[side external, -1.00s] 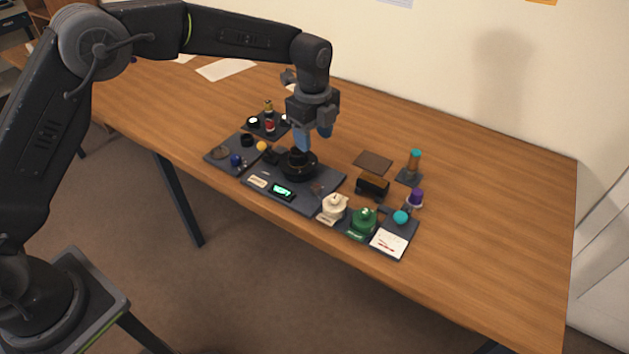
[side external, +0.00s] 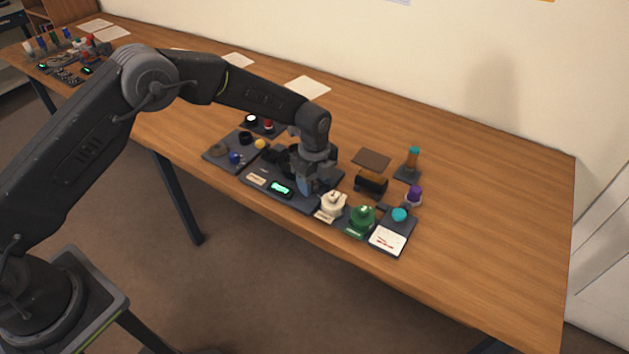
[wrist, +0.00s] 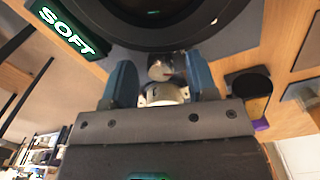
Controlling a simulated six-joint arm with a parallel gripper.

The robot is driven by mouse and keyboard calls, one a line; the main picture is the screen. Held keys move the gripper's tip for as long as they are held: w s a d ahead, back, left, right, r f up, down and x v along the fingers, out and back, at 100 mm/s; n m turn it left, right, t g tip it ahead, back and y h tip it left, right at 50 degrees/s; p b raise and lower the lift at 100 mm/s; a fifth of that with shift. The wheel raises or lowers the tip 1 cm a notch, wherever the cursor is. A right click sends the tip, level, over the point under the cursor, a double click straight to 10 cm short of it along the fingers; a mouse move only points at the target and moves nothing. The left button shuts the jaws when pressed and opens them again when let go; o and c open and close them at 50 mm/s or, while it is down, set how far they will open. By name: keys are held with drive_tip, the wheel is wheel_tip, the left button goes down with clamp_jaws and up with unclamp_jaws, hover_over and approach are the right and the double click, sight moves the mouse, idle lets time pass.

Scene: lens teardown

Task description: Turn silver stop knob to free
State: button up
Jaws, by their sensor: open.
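The silver stop knob (wrist: 163,94) shows in the wrist view as a bright, rounded silver part between my two blue fingers. A darker grey, rounded piece with a small red mark sits just above it in that view. My gripper (wrist: 162,72) is open, with one finger on each side of these parts and a visible gap to them. In the side view my gripper (side external: 304,190) is low over the right part of the dark base plate (side external: 258,193) and hides the knob. The black lens ring (wrist: 155,20) lies just past the fingertips.
A lit green display (side external: 280,188) is left of my gripper; its sign reads SOFT in the wrist view (wrist: 66,30). A cream knob (side external: 333,203) and a green knob (side external: 362,215) stand close on the right. A brown-topped black block (side external: 371,181) stands behind them.

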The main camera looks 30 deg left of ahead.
drive_tip(key=shift+f, duration=0.15)
drive_tip(key=c, duration=0.9)
drive_tip(key=shift+c, duration=0.2)
drive_tip(key=shift+n, duration=3)
drive_tip(key=o, duration=0.9)
